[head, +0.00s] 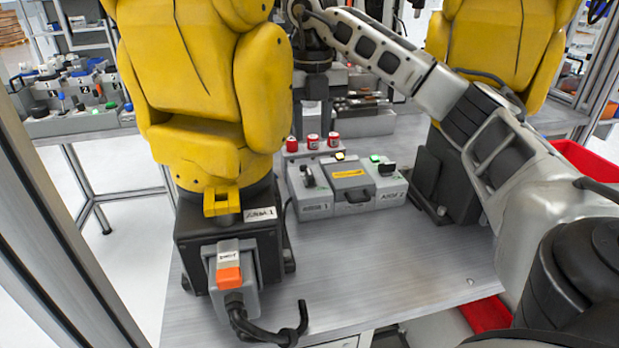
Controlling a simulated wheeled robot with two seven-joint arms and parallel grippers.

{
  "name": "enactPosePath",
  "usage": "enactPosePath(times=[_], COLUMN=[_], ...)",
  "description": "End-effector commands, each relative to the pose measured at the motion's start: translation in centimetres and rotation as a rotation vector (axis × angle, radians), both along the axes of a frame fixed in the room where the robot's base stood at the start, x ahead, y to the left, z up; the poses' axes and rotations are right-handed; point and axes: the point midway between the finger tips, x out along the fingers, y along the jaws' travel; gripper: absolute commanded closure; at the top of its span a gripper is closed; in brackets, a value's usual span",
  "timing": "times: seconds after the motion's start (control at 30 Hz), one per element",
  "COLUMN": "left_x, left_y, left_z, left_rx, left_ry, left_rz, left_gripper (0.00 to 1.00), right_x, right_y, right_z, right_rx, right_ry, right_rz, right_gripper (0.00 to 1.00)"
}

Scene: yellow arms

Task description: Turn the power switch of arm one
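Arm one is the large yellow robot arm (200,90) on the left, on a black base with an "ARM 1" label (260,214). A grey box with an orange switch (229,276) is mounted on the front of that base, with a black cable below it. A grey control box (350,187) on the table carries "ARM 1" and "ARM 2" labels, with a dark switch (308,177) on its ARM 1 side. My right arm reaches in from the right. Its dark gripper (314,100) is near top centre, behind the control box and apart from both switches; its fingers are unclear. My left gripper is out of view.
Red-topped cylinders (312,141) stand on a holder behind the control box. A second yellow arm (495,50) stands at right. The metal table (390,265) is clear in front of the control box. A frame post (50,220) runs along the left.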

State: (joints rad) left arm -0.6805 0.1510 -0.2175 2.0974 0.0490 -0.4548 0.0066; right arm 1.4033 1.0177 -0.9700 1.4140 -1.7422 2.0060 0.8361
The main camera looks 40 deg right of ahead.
Motion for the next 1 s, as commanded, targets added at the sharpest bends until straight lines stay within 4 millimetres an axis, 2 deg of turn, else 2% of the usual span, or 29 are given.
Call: enactPosePath(times=[0.03, 0.1, 0.4, 0.6, 0.9, 0.97, 1.0], left_x=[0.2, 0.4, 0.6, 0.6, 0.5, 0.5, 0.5], left_y=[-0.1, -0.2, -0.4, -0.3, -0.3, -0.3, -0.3], left_z=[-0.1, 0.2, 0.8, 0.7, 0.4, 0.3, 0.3], left_rx=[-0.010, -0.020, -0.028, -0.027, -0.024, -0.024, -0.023], left_ry=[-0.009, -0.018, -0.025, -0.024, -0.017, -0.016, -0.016], left_rz=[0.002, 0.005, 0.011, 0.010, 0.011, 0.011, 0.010], left_gripper=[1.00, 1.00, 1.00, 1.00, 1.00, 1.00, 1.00], right_x=[-0.1, -0.1, -0.1, 0.0, 0.0, 0.0, 0.0], right_y=[0.0, 0.0, 0.0, 0.0, 0.0, 0.0, 0.0], right_z=[-1.6, -3.0, -8.2, -9.7, -9.9, -9.9, -9.9], right_rx=[-0.001, -0.002, -0.001, -0.001, 0.000, 0.000, 0.000], right_ry=[0.005, 0.005, 0.002, 0.000, -0.001, -0.001, -0.001], right_rz=[0.001, 0.000, 0.000, 0.000, 0.001, 0.001, 0.001], right_gripper=[0.66, 0.66, 0.66, 0.66, 0.66, 0.80, 0.91])
